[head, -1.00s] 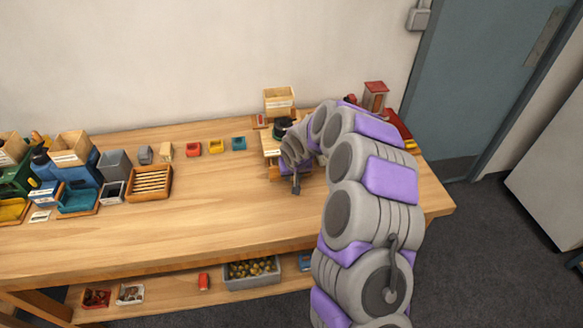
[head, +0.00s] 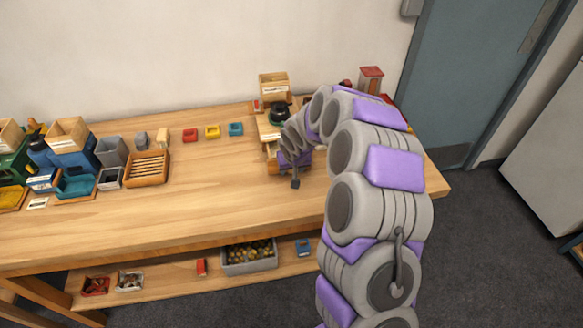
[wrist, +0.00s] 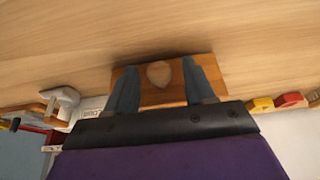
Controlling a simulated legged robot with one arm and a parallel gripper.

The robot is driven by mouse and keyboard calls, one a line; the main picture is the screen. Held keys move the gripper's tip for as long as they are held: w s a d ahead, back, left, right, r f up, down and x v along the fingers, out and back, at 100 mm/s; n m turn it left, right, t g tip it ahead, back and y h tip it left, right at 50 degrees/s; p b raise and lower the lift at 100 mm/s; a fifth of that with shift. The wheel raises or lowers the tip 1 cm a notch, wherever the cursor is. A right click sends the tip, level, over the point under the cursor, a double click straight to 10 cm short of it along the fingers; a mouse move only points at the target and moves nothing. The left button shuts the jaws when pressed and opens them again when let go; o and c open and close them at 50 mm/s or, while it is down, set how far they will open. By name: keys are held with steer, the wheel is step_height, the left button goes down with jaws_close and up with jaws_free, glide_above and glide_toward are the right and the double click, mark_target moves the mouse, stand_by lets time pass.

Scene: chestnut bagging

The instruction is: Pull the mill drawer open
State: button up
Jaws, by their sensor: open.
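In the wrist view a brown wooden drawer front (wrist: 163,97) with a pale rounded knob (wrist: 159,74) shows between the two grey fingers. My gripper (wrist: 152,76) is open, with one finger on each side of the knob. I cannot tell whether either finger touches it. In the head view my gripper (head: 295,182) is low over the bench, just in front of the mill. How far out the drawer stands is hidden there.
A wooden box (head: 273,88) stands behind the mill. Red, yellow and teal trays (head: 212,132) line the back, left of the mill. A slatted wooden rack (head: 147,168) and bins are farther left. The bench front (head: 200,205) is clear. A grey crate (head: 249,257) sits on the lower shelf.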

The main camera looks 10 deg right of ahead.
steer(key=shift+r, duration=0.1)
steer(key=p+v, duration=0.3)
steer(key=v, duration=1.4)
steer(key=shift+s, duration=0.15)
steer(key=s+r+g, duration=0.3)
steer(key=s, duration=1.7)
steer(key=s+r+g, duration=0.3)
steer(key=s, duration=1.7)
steer(key=shift+d, duration=0.15)
